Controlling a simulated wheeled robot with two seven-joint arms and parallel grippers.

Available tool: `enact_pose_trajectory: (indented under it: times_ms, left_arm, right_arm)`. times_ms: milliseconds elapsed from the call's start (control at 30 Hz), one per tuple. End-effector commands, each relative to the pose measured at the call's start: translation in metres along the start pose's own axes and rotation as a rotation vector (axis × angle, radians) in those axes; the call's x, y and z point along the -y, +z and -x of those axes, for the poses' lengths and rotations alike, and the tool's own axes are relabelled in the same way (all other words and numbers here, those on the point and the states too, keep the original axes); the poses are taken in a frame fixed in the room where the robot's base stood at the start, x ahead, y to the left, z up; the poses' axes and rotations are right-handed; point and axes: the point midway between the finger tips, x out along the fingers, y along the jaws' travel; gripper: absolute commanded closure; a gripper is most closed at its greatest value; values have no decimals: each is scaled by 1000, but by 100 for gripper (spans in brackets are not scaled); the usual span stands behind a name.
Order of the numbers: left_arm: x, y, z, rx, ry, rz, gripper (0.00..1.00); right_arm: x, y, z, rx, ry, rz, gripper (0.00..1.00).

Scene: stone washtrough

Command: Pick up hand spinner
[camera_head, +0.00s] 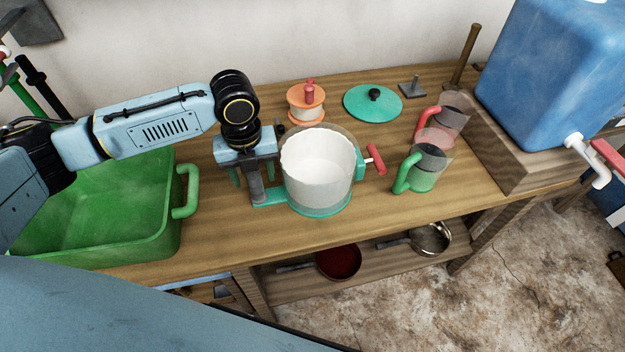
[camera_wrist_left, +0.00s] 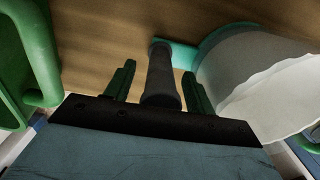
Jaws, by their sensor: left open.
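The hand spinner (camera_head: 318,172) stands upright on the wooden table, a clear tub with white contents on a teal base. A red crank handle (camera_head: 376,159) sticks out at its right, and a dark upright grip (camera_head: 256,190) stands on a teal arm at its left. My left gripper (camera_head: 253,176) is open at this dark grip, pointing down. In the left wrist view the dark grip (camera_wrist_left: 162,78) lies between the two green fingers of the gripper (camera_wrist_left: 159,70), with gaps visible on both sides. The tub (camera_wrist_left: 258,75) is to the right. My right gripper is not in view.
A green basin (camera_head: 100,205) is close left of the gripper. An orange container (camera_head: 306,103) and teal lid (camera_head: 373,102) are behind; green (camera_head: 421,168) and red (camera_head: 442,121) jugs and a blue water tank (camera_head: 550,75) stand right. Pans lie on the shelf below.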

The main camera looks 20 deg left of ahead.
Motion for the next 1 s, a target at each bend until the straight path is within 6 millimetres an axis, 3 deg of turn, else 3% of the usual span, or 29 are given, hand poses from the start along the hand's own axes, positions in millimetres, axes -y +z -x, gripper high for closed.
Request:
enact_pose_trajectory:
  times_ms: [67,467,1000]
  left_arm:
    - [0,0,1,0,0,0,47]
    - [0,0,1,0,0,0,99]
    - [2,1,9,4,-8,0,100]
  right_arm:
    - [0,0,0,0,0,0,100]
    - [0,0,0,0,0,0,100]
    - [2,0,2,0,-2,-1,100]
